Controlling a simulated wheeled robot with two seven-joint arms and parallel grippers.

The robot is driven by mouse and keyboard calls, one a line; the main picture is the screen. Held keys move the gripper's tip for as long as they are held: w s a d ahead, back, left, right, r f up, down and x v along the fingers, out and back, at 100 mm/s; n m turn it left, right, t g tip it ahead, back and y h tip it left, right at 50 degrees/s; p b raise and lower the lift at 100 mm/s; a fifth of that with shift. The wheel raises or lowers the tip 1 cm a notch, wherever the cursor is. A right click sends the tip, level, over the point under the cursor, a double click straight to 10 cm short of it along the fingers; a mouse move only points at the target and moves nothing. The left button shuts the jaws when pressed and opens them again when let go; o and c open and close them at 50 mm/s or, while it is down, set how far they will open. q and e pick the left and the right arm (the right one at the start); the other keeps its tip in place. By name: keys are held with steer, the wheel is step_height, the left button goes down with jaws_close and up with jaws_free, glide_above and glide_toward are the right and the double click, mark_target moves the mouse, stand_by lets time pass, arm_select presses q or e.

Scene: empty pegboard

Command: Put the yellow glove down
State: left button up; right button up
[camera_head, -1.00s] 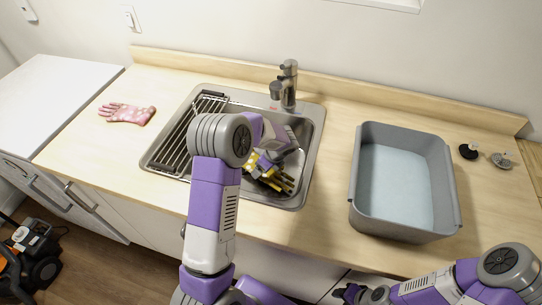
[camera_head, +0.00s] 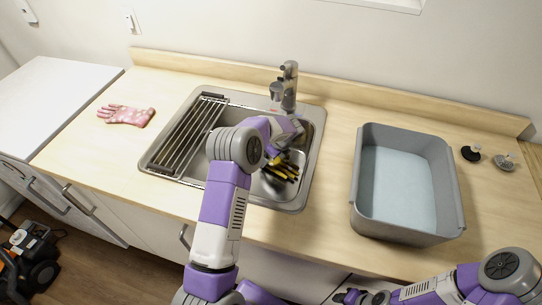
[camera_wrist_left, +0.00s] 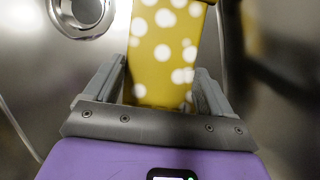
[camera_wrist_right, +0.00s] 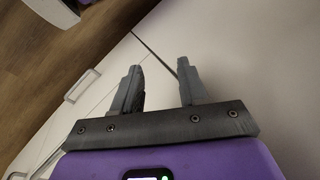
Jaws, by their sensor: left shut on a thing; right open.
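The yellow glove with white dots (camera_wrist_left: 165,50) is between the fingers of my left gripper (camera_wrist_left: 165,85), which is shut on it, inside the metal sink. In the head view part of the yellow glove (camera_head: 283,168) shows in the sink's right part, below the faucet; my left arm hides the rest. I cannot tell whether the glove touches the sink bottom. My right gripper (camera_wrist_right: 160,80) is open and empty, low in front of the cabinet fronts.
A pink dotted glove (camera_head: 126,115) lies on the counter left of the sink (camera_head: 312,150). A drying rack (camera_head: 186,138) covers the sink's left part. The faucet (camera_head: 288,88) stands behind. A grey tub (camera_head: 357,190) is on the right, with two small round items (camera_head: 471,153) beyond it.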

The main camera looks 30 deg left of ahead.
arm_select(q)
steer(key=shift+f, duration=0.55)
steer(key=o, duration=1)
steer(key=shift+r, duration=0.15)
steer(key=shift+r, duration=0.3)
steer(key=p+v, duration=0.2)
steer(key=v, duration=1)
steer(key=shift+r, duration=0.2)
